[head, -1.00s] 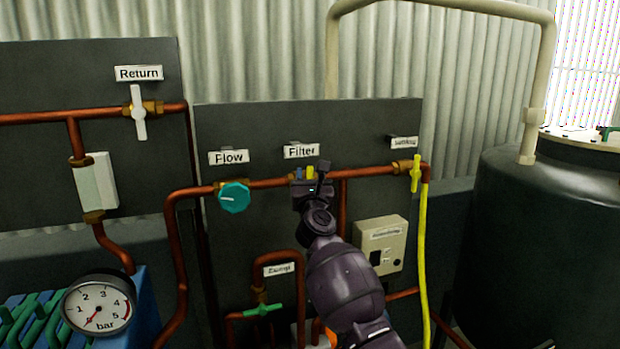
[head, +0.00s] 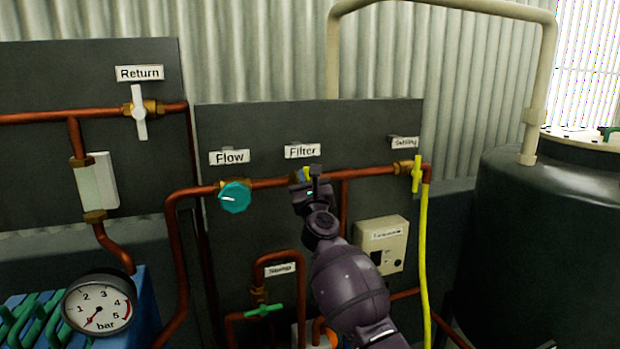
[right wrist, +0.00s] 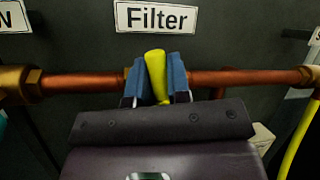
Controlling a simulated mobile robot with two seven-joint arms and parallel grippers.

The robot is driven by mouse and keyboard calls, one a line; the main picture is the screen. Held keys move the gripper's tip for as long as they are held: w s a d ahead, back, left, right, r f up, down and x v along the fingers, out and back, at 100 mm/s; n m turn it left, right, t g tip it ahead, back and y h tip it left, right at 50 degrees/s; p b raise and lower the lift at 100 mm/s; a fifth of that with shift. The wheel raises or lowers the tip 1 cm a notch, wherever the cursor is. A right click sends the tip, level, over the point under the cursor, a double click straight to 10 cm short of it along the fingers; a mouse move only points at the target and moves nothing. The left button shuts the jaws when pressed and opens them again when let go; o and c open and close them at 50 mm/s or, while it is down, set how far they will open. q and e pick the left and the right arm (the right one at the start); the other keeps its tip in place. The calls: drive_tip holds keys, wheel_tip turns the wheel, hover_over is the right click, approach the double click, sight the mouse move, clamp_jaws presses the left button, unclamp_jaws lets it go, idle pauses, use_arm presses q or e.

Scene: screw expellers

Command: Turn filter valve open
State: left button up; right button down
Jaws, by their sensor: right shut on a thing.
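The filter valve's yellow handle (right wrist: 156,75) stands nearly upright, tilted slightly, under the "Filter" label (right wrist: 157,16) in the right wrist view. My right gripper (right wrist: 156,82) is shut on this handle, with a blue finger pad on each side of it. In the head view my right gripper (head: 307,176) covers most of the valve, and only a bit of yellow shows. The valve body is hidden behind the fingers. The copper pipe (right wrist: 80,83) runs level to both sides of it. My left gripper is not in view.
A teal flow knob (head: 234,196) is on the same pipe to the left. A yellow settling valve handle (head: 416,174) is to the right. A green handle (head: 264,310) and a beige box (head: 381,243) are lower on the panel. A dark tank (head: 530,240) stands at right.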

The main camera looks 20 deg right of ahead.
drive_tip(key=n+y, duration=0.1)
drive_tip(key=n, duration=0.1)
drive_tip(key=n+y, duration=0.1)
drive_tip(key=n, duration=0.1)
drive_tip(key=a+n+y, duration=0.1)
drive_tip(key=n, duration=0.1)
drive_tip(key=shift+f+t+y, duration=0.25)
drive_tip(key=shift+t+y, duration=0.05)
drive_tip(key=n+g+y, duration=0.1)
drive_tip(key=n+y, duration=0.1)
drive_tip(key=n, duration=0.3)
drive_tip(key=f+n+g+y+b, duration=0.1)
drive_tip(key=n+g+y, duration=0.1)
drive_tip(key=n, duration=0.4)
drive_tip(key=a+f+n+g+y+b, duration=0.1)
drive_tip(key=n+y, duration=0.3)
drive_tip(key=n, duration=0.1)
drive_tip(key=shift+a+f+n+g, duration=0.1)
drive_tip(key=shift+f+n+g, duration=0.1)
drive_tip(key=shift+n+g, duration=0.15)
drive_tip(key=c, duration=1.1)
unclamp_jaws()
